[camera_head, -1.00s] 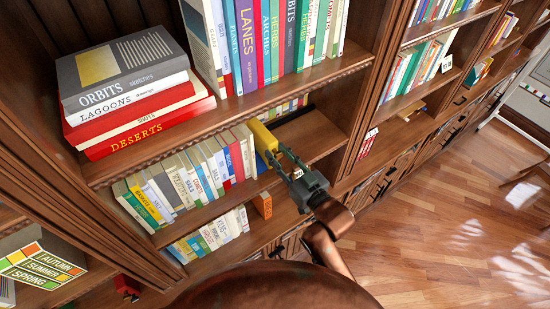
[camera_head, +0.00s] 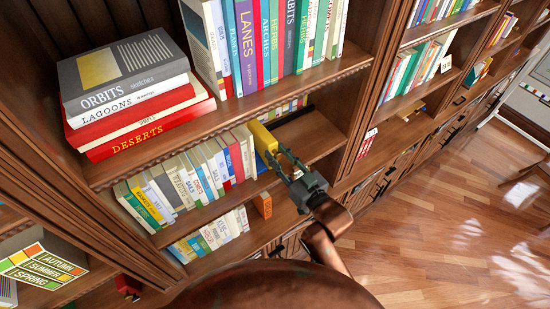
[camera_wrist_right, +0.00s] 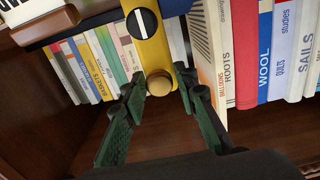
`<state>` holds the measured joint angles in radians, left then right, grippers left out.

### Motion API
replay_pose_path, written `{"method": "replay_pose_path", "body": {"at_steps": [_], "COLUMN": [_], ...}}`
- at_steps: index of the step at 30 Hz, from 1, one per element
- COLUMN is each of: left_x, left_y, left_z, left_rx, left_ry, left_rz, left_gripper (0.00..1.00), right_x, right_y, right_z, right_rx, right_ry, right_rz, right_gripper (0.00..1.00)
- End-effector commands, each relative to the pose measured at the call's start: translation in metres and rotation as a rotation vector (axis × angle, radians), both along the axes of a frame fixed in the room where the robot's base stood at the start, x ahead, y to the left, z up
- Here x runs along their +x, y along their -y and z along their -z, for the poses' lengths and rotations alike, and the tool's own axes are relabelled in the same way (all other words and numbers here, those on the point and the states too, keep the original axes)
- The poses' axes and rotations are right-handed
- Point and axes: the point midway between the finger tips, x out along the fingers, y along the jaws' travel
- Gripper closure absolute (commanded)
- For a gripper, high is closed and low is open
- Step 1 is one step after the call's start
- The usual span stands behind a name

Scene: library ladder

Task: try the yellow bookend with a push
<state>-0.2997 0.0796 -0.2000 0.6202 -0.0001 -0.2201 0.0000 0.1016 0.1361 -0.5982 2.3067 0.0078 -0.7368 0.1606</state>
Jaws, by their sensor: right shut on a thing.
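The yellow bookend (camera_head: 263,138) stands upright at the right end of a row of books (camera_head: 190,175) on the middle shelf. In the right wrist view the yellow bookend (camera_wrist_right: 151,50) carries a black disc with a pale slot and a round wooden knob (camera_wrist_right: 159,82). My right gripper (camera_head: 279,157) reaches in from the front. In the wrist view my right gripper (camera_wrist_right: 160,86) has its two dark green fingers on either side of the knob, shut on this part of the bookend. My left gripper is not in view.
An orange block (camera_head: 263,205) stands on the shelf below. Big stacked books (camera_head: 135,95) lie on the shelf above. A bookcase upright (camera_head: 372,95) stands to the right, with open wooden floor (camera_head: 430,240) in front.

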Motion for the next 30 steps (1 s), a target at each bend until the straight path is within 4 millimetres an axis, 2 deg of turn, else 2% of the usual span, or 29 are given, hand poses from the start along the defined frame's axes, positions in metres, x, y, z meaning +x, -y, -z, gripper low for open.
{"method": "replay_pose_path", "body": {"at_steps": [30], "left_x": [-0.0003], "left_y": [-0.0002], "left_z": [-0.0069], "left_rx": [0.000], "left_ry": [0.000], "left_rz": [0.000], "left_gripper": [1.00], "right_x": [-0.0006], "right_y": [-0.0006], "right_z": [0.0002], "right_rx": [0.000], "right_ry": [0.000], "right_rz": [-0.001], "right_gripper": [1.00]}}
